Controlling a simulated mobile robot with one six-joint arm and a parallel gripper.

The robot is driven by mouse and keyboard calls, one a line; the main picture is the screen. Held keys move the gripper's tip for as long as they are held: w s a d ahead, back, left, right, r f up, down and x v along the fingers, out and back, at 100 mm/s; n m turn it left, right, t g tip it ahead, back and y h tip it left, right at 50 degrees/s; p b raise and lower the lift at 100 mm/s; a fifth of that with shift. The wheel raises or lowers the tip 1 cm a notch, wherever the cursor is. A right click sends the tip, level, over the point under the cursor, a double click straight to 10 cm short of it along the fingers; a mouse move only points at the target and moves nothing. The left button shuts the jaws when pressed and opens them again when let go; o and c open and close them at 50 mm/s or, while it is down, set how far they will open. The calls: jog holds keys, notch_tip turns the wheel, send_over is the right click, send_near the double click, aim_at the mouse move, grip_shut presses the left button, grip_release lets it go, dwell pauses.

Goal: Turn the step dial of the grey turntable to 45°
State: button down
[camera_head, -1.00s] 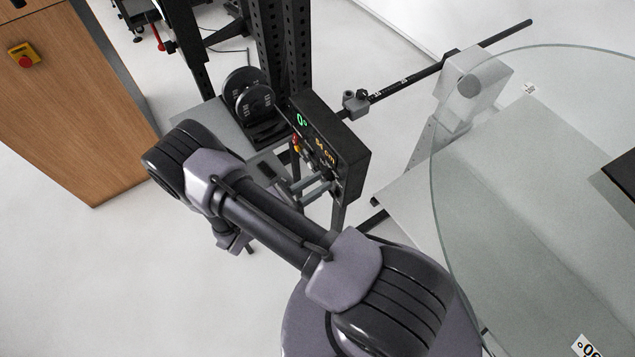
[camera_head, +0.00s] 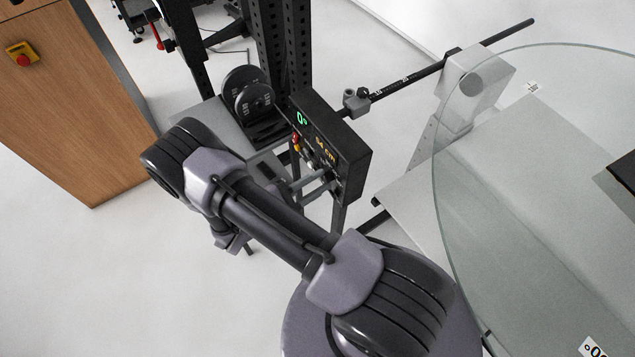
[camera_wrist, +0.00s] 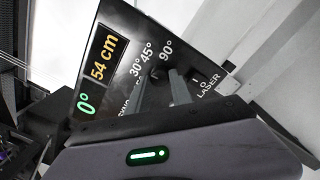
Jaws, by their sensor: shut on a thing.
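The control panel (camera_head: 334,132) of the turntable is a black box. It reads 0° in green and 54 cm in orange, also in the wrist view (camera_wrist: 100,58). The step dial (camera_wrist: 162,72) sits below the printed marks 30°, 45° and 90°; it is dark and mostly hidden by the fingers. Its pointer cannot be made out. My gripper (camera_wrist: 163,82) reaches the panel face and is shut on the dial. In the head view my gripper (camera_head: 326,180) shows at the panel's lower part, partly behind my arm.
A laser switch (camera_wrist: 203,80) lies right of the dial. Red and yellow controls (camera_head: 295,143) are on the panel's left edge. The glass disc (camera_head: 540,150) spans the right. A black rail (camera_head: 450,62) runs behind the panel. A wooden cabinet (camera_head: 70,110) stands at left, with clear floor between.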

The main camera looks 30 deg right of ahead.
jog(key=m+b, duration=0.1)
jog(key=m, duration=0.6)
dwell(0.6)
jog(key=c, duration=1.1)
grip_release()
jog(key=shift+c, duration=0.2)
jog(key=shift+a, duration=0.15)
jog(key=a+p, duration=0.2)
jog(key=a, duration=1.5)
jog(key=shift+s+f, duration=0.25)
